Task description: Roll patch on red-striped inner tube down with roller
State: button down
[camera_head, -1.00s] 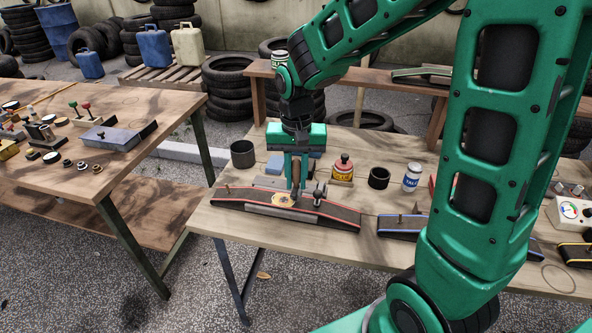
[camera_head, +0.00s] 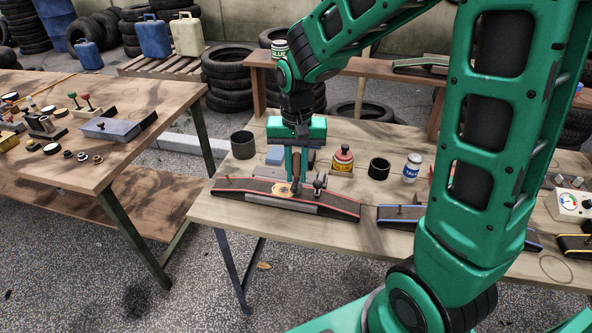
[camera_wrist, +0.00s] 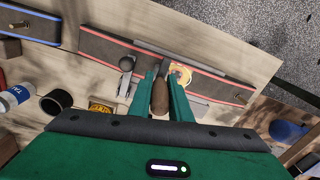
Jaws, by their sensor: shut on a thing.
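The red-striped inner tube (camera_head: 338,205) lies flat across a grey block near the front edge of the workbench; it also shows in the wrist view (camera_wrist: 104,45). A round yellowish patch (camera_head: 280,189) lies on its middle, partly hidden by the tool in the wrist view (camera_wrist: 184,72). My gripper (camera_head: 296,178) points down over the tube. It is shut on the roller by its brown handle (camera_wrist: 160,98). The roller's lower end is at the patch, but whether it touches cannot be told. A metal clamp (camera_head: 319,184) stands on the tube right of the patch.
A dark cup (camera_head: 243,145), a red-capped bottle (camera_head: 342,160), a black ring (camera_head: 379,168) and a talc bottle (camera_head: 412,167) stand behind the tube. A blue-striped tube (camera_head: 400,215) lies to the right. A second table (camera_head: 130,103) stands left across a gap.

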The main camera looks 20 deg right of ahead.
jog(key=shift+f, duration=0.2)
dwell(0.3)
jog(key=shift+w+a+r, duration=0.1)
jog(key=shift+w+a, duration=0.45)
jog(key=shift+a, duration=0.15)
jog(key=shift+w+a, duration=0.5)
jog(key=shift+a, duration=0.2)
jog(key=shift+a, duration=0.1)
